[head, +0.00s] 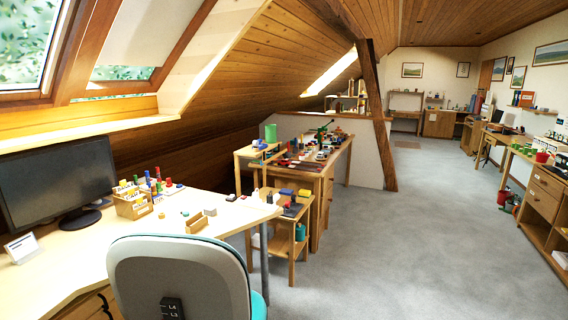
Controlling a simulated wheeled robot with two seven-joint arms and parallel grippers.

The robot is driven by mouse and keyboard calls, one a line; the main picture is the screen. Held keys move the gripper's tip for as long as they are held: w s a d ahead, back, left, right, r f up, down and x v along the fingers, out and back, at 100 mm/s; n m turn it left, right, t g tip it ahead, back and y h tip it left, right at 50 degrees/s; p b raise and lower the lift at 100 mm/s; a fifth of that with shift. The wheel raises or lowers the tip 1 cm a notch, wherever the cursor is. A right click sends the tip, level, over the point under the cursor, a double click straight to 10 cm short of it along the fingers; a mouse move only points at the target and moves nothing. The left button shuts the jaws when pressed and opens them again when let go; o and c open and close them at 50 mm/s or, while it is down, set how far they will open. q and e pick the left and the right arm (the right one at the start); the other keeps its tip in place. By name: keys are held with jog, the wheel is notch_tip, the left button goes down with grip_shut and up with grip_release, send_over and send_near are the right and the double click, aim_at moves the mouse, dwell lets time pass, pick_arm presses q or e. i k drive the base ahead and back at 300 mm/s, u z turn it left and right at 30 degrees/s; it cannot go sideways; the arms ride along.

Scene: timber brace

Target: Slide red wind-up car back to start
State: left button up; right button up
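I cannot make out the red wind-up car for certain. Several small red items show, but they are too small to tell apart. Some lie among the crowded toys and parts on the wooden workbench (326,173) in the middle distance. A small red item (168,182) stands on the desk at the left, behind the wooden organizer box. No start mark can be made out. Neither of my grippers is in view.
A grey-backed chair (180,275) stands close in front of the pale desk (70,262) with a monitor (62,180). A slanted timber brace (376,115) rises beside the workbench. Grey carpet (430,235) is open through the middle. A wooden cabinet (545,205) lines the right.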

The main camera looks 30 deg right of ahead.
aim_at(286, 162)
jog(key=z, duration=0.5)
jog(key=k, duration=0.6)
jog(key=z, duration=0.9)
jog(key=i, duration=0.65)
jog(key=z, duration=0.4)
jog(key=i, duration=3.75)
jog(key=u, duration=1.9)
jog(key=i, duration=1.1)
jog(key=u, duration=1)
